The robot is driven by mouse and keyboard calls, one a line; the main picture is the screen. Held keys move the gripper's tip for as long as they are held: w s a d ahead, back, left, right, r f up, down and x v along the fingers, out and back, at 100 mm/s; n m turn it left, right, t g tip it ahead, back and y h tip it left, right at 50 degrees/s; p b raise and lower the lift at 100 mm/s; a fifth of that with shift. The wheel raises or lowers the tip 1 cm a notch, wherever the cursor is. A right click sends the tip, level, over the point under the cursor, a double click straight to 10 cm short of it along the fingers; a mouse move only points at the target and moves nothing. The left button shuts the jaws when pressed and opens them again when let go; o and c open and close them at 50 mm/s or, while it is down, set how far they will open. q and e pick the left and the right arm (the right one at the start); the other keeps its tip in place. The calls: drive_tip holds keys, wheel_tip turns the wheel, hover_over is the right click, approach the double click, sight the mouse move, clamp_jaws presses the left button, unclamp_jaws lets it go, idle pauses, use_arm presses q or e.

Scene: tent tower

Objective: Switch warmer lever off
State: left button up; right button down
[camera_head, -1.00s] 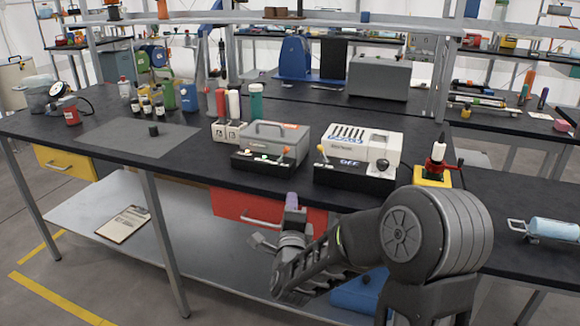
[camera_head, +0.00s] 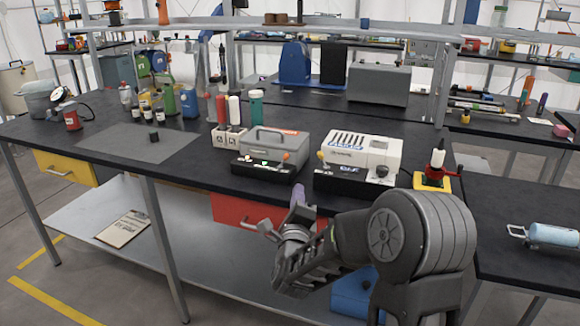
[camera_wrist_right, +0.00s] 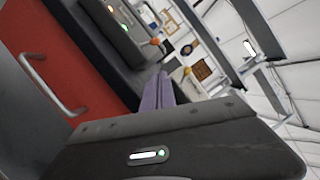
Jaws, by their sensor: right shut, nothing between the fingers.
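The white machine (camera_head: 368,148) with a slotted top stands on a black base near the bench's front edge. I cannot tell by label which is the warmer. My right gripper (camera_head: 298,194), with purple fingers, is shut and empty in front of the bench edge, below both levers. In the right wrist view the fingers (camera_wrist_right: 158,92) point towards orange knobs (camera_wrist_right: 155,42), apart from them. My left gripper is not in view.
A red drawer (camera_head: 240,211) with a metal handle is under the bench edge, close to my right gripper. A yellow-based device with a red part (camera_head: 436,170) stands right of the white machine. A grey mat (camera_head: 125,140) lies on the left.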

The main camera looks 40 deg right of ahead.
drive_tip(key=p+x, duration=0.1)
drive_tip(key=x, duration=0.6)
drive_tip(key=w, duration=0.1)
drive_tip(key=w+r+p, duration=0.1)
drive_tip(key=shift+w+a, duration=0.15)
drive_tip(key=shift+w, duration=0.1)
drive_tip(key=shift+w+r, duration=0.25)
drive_tip(key=shift+w, duration=0.35)
